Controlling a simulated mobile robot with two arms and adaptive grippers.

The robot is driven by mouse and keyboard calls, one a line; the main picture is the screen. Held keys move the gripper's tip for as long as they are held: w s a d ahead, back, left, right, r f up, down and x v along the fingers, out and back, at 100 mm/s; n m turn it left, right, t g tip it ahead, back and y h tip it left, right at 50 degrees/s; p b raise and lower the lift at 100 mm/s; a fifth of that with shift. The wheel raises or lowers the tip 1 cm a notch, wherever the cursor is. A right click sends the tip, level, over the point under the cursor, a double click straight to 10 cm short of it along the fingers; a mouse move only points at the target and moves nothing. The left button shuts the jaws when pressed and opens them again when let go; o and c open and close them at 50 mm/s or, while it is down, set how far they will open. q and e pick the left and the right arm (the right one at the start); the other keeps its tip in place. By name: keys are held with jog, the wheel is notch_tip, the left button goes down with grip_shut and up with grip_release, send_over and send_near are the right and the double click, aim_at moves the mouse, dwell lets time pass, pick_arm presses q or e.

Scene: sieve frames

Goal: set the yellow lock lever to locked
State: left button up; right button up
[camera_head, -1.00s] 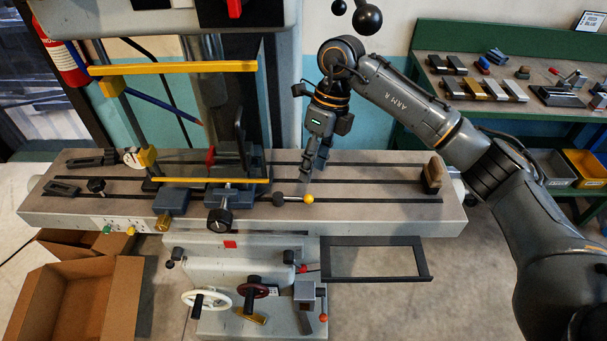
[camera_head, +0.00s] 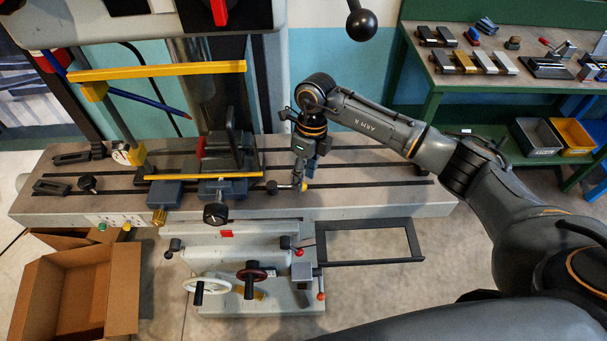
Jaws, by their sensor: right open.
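The lock lever (camera_head: 286,187) is a short bar on the front side of the grey machine table (camera_head: 390,199). Its dark pivot end is at the left and its yellow knob (camera_head: 304,187) at the right, so the bar lies roughly level in the head view. My right gripper (camera_head: 299,178) points down from above at the knob end and is open. Its fingers partly cover the knob and the bar's end. I cannot tell whether they touch it. My left gripper is not in view.
A vise (camera_head: 222,160) with a yellow bar (camera_head: 205,177) across it stands left of the lever. A black open frame (camera_head: 365,260) juts out below right, beside handwheels and a red-knobbed lever. Cardboard boxes (camera_head: 65,300) sit at lower left. The table top right of my gripper is mostly clear.

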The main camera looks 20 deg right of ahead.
jog(key=shift+s+a+f, duration=0.1)
jog(key=shift+s+f, duration=0.05)
jog(key=shift+f, duration=0.65)
jog(key=shift+c, duration=0.2)
grip_shut()
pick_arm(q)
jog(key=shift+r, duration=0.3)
